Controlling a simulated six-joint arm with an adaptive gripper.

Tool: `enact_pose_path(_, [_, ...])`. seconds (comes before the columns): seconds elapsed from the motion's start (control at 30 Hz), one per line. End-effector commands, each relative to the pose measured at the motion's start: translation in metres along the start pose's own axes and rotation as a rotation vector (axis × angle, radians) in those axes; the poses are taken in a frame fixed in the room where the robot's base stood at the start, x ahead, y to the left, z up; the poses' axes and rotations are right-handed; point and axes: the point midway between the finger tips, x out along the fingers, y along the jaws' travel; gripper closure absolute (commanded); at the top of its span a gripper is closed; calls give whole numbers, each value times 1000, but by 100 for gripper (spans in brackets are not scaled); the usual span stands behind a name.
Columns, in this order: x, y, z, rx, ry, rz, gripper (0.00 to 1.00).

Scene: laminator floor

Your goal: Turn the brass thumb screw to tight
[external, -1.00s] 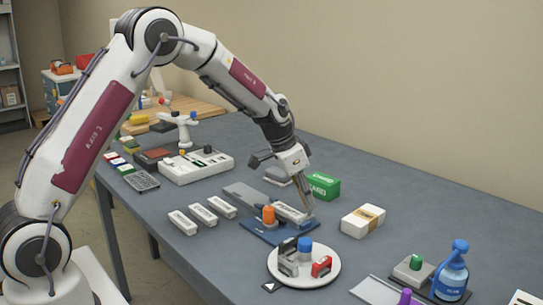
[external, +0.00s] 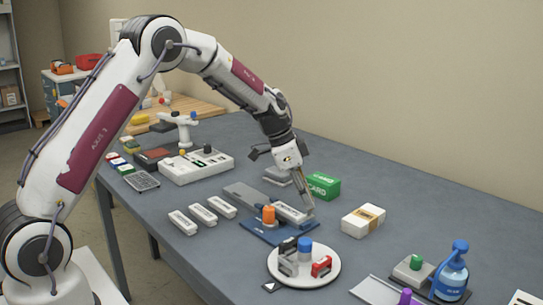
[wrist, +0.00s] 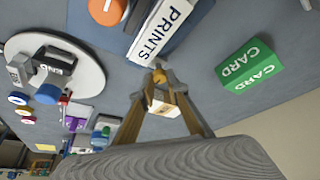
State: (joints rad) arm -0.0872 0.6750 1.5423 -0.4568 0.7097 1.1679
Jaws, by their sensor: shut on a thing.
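The brass thumb screw (wrist: 160,76) shows as a small round golden knob at the end of the white block marked PRINTS (wrist: 163,28). My gripper (wrist: 161,80) is shut on it, with a fingertip on each side. In the external view my gripper (external: 309,212) points down at the right end of the white block (external: 288,211), by the blue base (external: 257,230). The fingers hide the screw there. I cannot tell how tight the screw is.
An orange knob (external: 268,215) stands on the blue base. A white round tray (external: 330,279) with stamps is in front. A green CARD box (external: 323,187) and a white banded box (external: 363,221) stand close behind and to the right. Bare table lies between them.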

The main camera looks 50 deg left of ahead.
Motion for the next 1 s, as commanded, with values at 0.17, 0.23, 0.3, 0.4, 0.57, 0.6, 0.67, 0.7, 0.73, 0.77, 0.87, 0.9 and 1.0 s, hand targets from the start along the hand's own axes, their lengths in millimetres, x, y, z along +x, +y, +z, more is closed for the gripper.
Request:
enact_pose_path(0.17, [1, 0, 1, 2, -2, 2, 100])
enact_pose_path(0.23, [1, 0, 1, 2, -2, 2, 100])
enact_pose_path(0.3, [1, 0, 1, 1, -2, 2, 100])
enact_pose_path(0.4, [1, 0, 1, 1, -2, 2, 72])
enact_pose_path(0.57, [0, 0, 1, 1, -1, 2, 68])
enact_pose_path(0.6, [0, 0, 1, 1, -1, 1, 68])
enact_pose_path(0.67, [0, 0, 1, 1, -1, 1, 68])
enact_pose_path(0.7, [0, 0, 0, 1, -1, 1, 68])
enact_pose_path(0.73, [0, 0, 0, 1, -1, 1, 68])
enact_pose_path(0.77, [0, 0, 0, 1, -1, 1, 68])
enact_pose_path(0.87, [-2, 0, 0, 1, 0, 1, 68])
enact_pose_path(0.9, [-3, 0, 0, 1, 0, 0, 68])
enact_pose_path(1.0, [-8, 0, 0, 1, 0, 0, 68])
